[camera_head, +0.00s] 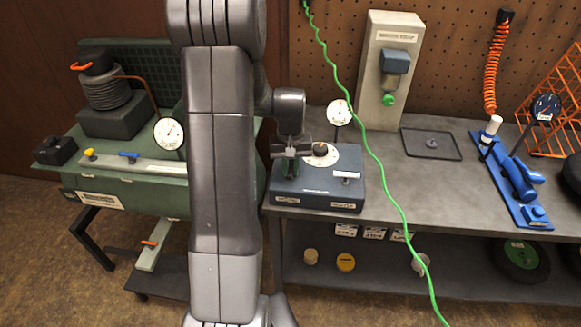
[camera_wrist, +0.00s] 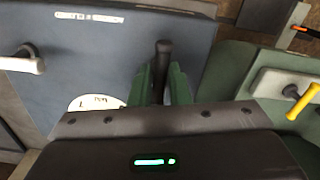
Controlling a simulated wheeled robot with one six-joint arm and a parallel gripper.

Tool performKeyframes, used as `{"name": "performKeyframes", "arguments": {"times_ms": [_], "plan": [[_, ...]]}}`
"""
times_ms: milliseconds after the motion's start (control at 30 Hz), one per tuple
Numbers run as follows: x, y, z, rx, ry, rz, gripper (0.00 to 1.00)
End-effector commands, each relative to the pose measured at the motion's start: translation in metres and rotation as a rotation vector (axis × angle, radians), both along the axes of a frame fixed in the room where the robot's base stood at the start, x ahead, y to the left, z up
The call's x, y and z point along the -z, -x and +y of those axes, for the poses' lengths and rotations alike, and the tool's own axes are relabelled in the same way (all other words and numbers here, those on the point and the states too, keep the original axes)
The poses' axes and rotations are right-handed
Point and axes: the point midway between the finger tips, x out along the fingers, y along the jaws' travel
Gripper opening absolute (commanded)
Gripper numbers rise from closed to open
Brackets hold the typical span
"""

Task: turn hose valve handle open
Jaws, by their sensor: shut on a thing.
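My gripper (camera_head: 291,160) is over the left part of a blue-grey box (camera_head: 318,192) on the bench. In the wrist view its green fingers (camera_wrist: 163,85) are shut around an upright dark handle (camera_wrist: 163,55) standing from the box. The handle's base is hidden between the fingers. The box has a white dial plate (camera_head: 326,153) with a black knob (camera_head: 320,149) and, to the right, a white lever (camera_head: 346,175), which also shows in the wrist view (camera_wrist: 22,63). I cannot read which handle is labelled as the hose valve.
A green unit (camera_head: 135,190) at left carries a blue lever (camera_head: 128,155) and a yellow one (camera_head: 89,153). A green hose (camera_head: 375,160) hangs across the bench right of the box. A black tray (camera_head: 432,145) and blue tool (camera_head: 517,180) lie farther right.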

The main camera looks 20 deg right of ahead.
Motion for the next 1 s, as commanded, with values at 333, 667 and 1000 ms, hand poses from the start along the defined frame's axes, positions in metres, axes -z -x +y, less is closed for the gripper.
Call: {"name": "performKeyframes", "arguments": {"times_ms": [333,667,1000], "plan": [[0.0,0.0,0.0,0.0,0.0,0.0,0.36],[-0.015,-0.001,0.0,0.001,0.001,-0.002,0.36],[-0.09,-0.001,0.0,0.0,0.003,-0.005,0.36]]}}
